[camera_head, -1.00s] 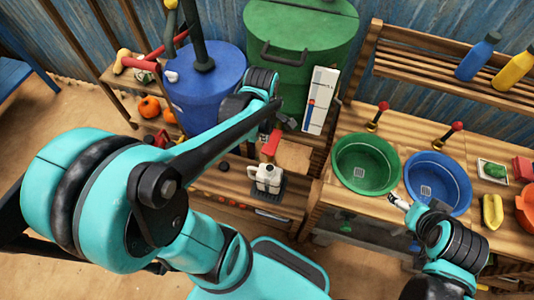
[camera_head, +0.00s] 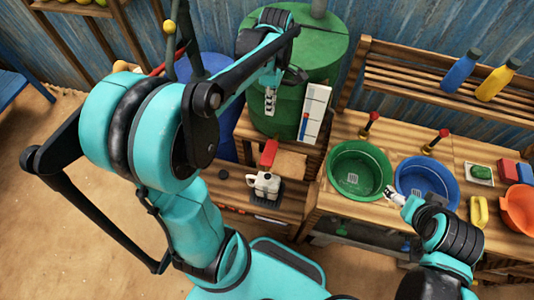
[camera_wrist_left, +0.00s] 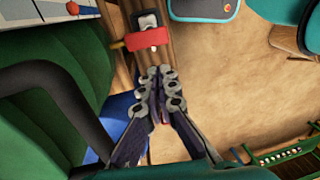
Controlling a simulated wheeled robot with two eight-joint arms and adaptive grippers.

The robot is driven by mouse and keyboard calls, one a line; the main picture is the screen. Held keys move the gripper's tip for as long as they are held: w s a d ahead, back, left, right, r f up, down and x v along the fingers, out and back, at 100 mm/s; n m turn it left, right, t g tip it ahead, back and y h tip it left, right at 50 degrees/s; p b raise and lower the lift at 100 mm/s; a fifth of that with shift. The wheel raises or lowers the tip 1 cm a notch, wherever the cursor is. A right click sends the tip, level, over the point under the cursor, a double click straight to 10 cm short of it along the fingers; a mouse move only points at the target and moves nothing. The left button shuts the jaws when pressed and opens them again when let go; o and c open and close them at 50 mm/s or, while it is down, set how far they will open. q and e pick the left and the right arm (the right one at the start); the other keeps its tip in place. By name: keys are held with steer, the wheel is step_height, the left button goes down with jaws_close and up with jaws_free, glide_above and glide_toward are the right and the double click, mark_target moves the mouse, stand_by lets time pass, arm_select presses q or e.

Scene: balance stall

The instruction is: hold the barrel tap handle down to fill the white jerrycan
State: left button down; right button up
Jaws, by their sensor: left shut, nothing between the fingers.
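The red tap handle (camera_head: 268,153) sticks out from below the green barrel (camera_head: 315,50). The white jerrycan (camera_head: 264,184) stands upright under it on a dark grate (camera_head: 291,192). My left gripper (camera_head: 270,112) is shut and empty in front of the barrel, above the handle and apart from it. In the left wrist view the shut fingertips (camera_wrist_left: 160,75) lie below the red handle (camera_wrist_left: 147,38), with part of the jerrycan (camera_wrist_left: 147,18) beyond it. The level inside the jerrycan cannot be seen. My right gripper (camera_head: 394,194) is by the blue basin; its jaws are too small to read.
A white gauge board (camera_head: 315,113) stands beside the barrel. A blue barrel (camera_head: 215,66) is partly hidden behind my left arm. The green basin (camera_head: 359,171) and blue basin (camera_head: 426,181) sit in the counter at right.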

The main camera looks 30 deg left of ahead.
mark_target(266, 161)
arm_select(q)
steer(key=s+f+b, duration=0.1)
steer(key=f+b, duration=0.1)
steer(key=f, duration=0.6)
steer(key=s+f+b, duration=0.1)
steer(key=f+b, duration=0.1)
steer(key=f, duration=0.5)
steer(key=s+f+b, duration=0.1)
steer(key=f+b, duration=0.1)
steer(key=f, duration=0.6)
steer(key=shift+s+d+f, duration=0.15)
steer(key=shift+d+f, duration=0.15)
steer(key=shift+d, duration=0.1)
steer(key=shift+f, duration=0.1)
steer(key=shift+s+f+t+b, duration=0.15)
steer(key=shift+f+t+b, duration=0.15)
steer(key=shift+b, duration=0.3)
steer(key=shift+s+d+f+t+b, duration=0.1)
steer(key=shift+s+f+t+b, duration=0.1)
steer(key=shift+f+b, duration=0.35)
steer(key=shift+s+d+f+t+b, duration=0.1)
steer(key=shift+s+f+t+b, duration=0.1)
steer(key=shift+f+b, duration=0.6)
steer(key=shift+b, duration=0.2)
steer(key=shift+r, duration=0.15)
steer(key=shift+a, duration=0.1)
stand_by(0.7)
